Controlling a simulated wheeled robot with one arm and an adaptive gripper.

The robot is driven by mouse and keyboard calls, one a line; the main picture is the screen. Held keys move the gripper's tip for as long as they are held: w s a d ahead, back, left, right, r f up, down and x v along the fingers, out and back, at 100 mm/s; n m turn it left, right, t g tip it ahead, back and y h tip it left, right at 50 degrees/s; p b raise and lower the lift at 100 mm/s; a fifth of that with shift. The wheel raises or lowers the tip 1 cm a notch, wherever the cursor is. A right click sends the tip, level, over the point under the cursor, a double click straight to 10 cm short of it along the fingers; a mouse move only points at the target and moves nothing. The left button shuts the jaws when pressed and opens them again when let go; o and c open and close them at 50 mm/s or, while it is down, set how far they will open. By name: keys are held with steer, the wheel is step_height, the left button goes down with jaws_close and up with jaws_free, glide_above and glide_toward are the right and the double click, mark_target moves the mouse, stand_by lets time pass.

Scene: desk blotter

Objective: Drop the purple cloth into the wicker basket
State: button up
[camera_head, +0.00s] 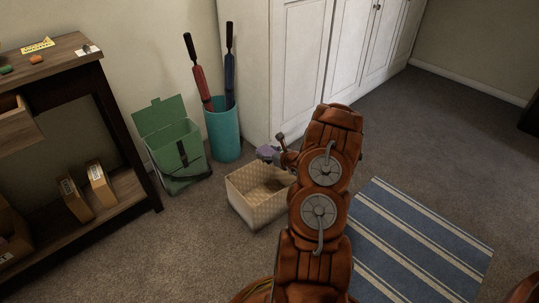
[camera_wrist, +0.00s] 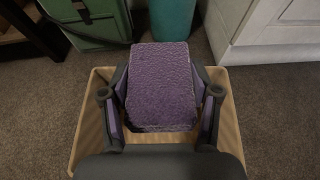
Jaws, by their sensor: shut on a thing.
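The purple cloth (camera_wrist: 160,88) is a textured, block-like purple piece, held between the fingers of my gripper (camera_wrist: 161,100) in the wrist view. In the head view the cloth (camera_head: 268,152) shows small, at the back edge of the wicker basket, apparently above it. The wicker basket (camera_head: 250,210) is a pale, open woven box on the carpet, partly hidden by my arm. In the wrist view the basket's rim (camera_wrist: 88,118) surrounds the cloth and fingers from below. My gripper is shut on the cloth.
A green lidded box (camera_head: 178,150) and a teal bin (camera_head: 222,132) with two umbrellas stand behind the basket. White cabinets (camera_head: 305,60) are at the back. A wooden desk (camera_head: 70,75) is at left. A blue striped rug (camera_head: 420,245) lies at right.

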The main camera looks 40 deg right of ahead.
steer(key=shift+s+d+f, duration=0.15)
steer(key=shift+f, duration=0.35)
steer(key=shift+s+d+f, duration=0.1)
steer(key=shift+s+f, duration=0.05)
steer(key=shift+f, duration=0.3)
steer(key=shift+f+b, duration=1.2)
steer(key=shift+f, duration=1.2)
steer(key=o, duration=1.1)
steer(key=v, duration=1.2)
steer(key=shift+a, duration=0.1)
